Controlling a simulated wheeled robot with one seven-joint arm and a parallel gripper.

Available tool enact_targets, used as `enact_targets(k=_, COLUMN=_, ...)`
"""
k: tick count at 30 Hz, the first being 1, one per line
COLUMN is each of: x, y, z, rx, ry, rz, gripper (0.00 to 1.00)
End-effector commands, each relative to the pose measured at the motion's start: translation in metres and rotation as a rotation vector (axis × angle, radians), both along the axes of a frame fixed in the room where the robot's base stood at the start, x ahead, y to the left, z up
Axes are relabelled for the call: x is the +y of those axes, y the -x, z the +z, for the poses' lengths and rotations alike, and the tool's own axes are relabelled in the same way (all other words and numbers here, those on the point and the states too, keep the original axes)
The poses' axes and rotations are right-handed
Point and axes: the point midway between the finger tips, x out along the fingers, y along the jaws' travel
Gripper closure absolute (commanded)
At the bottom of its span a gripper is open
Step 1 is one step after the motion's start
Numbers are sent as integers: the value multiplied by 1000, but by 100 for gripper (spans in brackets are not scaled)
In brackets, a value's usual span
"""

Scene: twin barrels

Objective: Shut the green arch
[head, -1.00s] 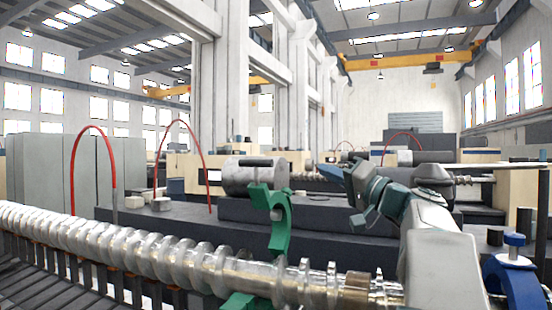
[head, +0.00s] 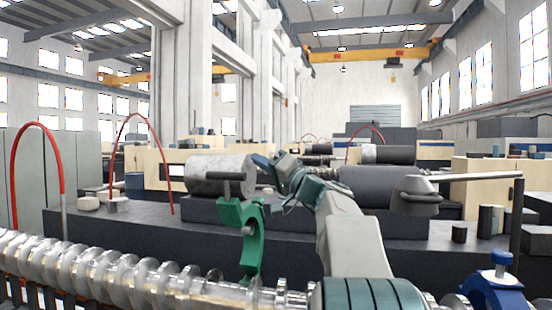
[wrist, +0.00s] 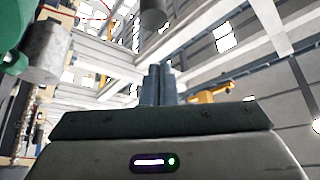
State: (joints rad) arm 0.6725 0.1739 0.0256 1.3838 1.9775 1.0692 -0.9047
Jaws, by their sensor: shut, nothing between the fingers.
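The green arch (head: 252,243) stands raised and open in the head view, above the silver screw barrel (head: 130,280), with a dark crossbar at its top. A green part at the left edge of the wrist view (wrist: 10,35) appears to be the same arch. My gripper (head: 262,164) reaches out just right of the arch's top and looks apart from it; the depth between them is hard to judge. Its fingers show shut together and empty in the wrist view (wrist: 158,82). The arch's lower seat is hidden in the head view.
A blue clamp (head: 495,285) stands at the lower right. A grey cylinder (head: 220,168) lies behind the arch on a dark machine bed (head: 110,225). A lever rod (head: 470,178) sticks out at the right. Red hoses (head: 38,130) arch up at the left.

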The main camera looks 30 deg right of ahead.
Motion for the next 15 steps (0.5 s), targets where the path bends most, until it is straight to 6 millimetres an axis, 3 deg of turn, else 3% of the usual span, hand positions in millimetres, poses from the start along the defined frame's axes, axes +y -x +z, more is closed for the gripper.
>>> enact_targets(k=7, x=16, y=10, z=-18, rx=2, ry=0, rz=0, gripper=100)
enact_targets(k=15, x=21, y=13, z=-25, rx=0, ry=0, rz=0, gripper=100)
